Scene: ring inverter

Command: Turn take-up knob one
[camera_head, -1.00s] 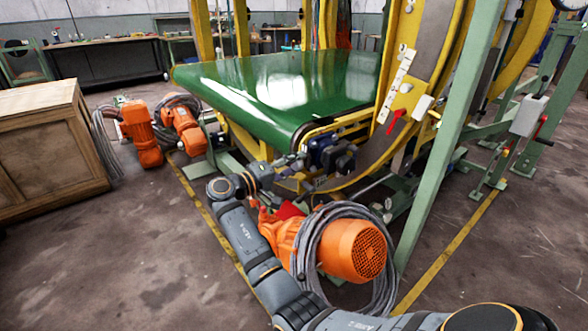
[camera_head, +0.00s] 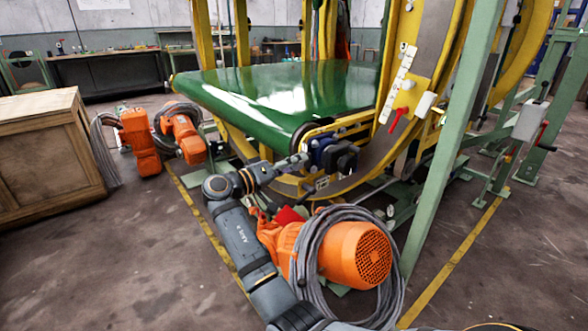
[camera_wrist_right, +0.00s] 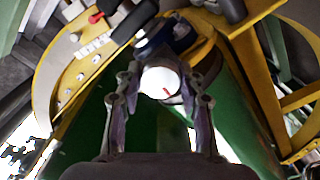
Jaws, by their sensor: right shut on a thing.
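The take-up knob (camera_wrist_right: 162,80) shows in the right wrist view as a pale round face with a short red mark. My right gripper (camera_wrist_right: 160,98) has one finger on each side of it and is shut on it. In the head view my right gripper (camera_head: 302,160) reaches to the front corner of the green conveyor belt (camera_head: 270,88), beside a dark blue and black unit (camera_head: 335,157). The knob is too small and covered to make out there. My left gripper is not in view.
A green post (camera_head: 450,135) and yellow curved frame (camera_head: 415,60) stand to the right. A wooden crate (camera_head: 40,150) and more orange machines (camera_head: 140,140) are at left. Floor at lower left is clear.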

